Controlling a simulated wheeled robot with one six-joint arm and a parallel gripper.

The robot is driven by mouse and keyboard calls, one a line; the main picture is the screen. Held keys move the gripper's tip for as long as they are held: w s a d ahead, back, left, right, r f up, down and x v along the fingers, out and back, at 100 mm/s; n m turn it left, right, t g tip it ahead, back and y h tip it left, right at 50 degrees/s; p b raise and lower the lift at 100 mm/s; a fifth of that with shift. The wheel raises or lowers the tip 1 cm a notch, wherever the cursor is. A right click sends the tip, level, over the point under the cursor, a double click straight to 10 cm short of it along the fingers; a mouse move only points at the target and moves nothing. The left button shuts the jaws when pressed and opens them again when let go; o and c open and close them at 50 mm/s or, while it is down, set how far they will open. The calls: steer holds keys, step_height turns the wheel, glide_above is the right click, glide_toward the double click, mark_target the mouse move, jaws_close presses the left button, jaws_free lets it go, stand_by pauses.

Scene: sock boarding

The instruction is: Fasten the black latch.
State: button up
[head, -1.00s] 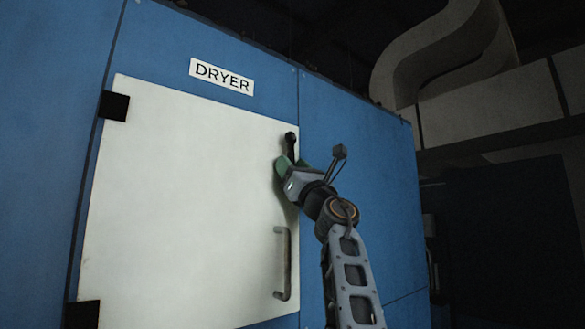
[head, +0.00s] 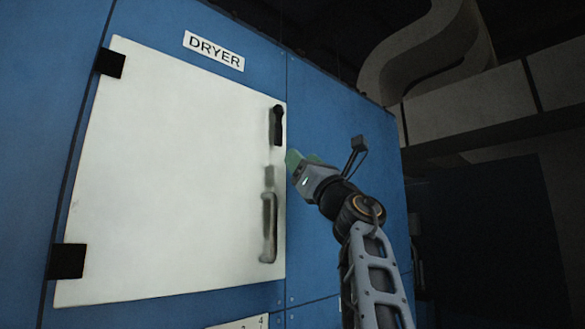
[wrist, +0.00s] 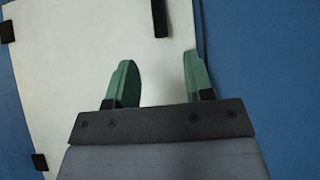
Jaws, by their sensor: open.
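The black latch (head: 277,127) hangs upright near the upper right edge of the white dryer door (head: 170,180), its round end at the top. Its whole length appears to lie on the door, short of the edge. Its lower end shows at the top of the wrist view (wrist: 160,18). My gripper (head: 293,160) is below and to the right of the latch in the head view, apart from it. In the wrist view its two green fingers (wrist: 160,72) are spread, with nothing between them but door surface behind.
A metal handle (head: 268,228) stands out from the door below the latch. Black hinges (head: 110,62) sit on the door's left edge. The blue panel (head: 340,140) right of the door is clear. A grey duct (head: 420,50) runs at the upper right.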

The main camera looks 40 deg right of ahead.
steer(key=shift+b+v, duration=0.6)
steer(key=shift+v, duration=0.75)
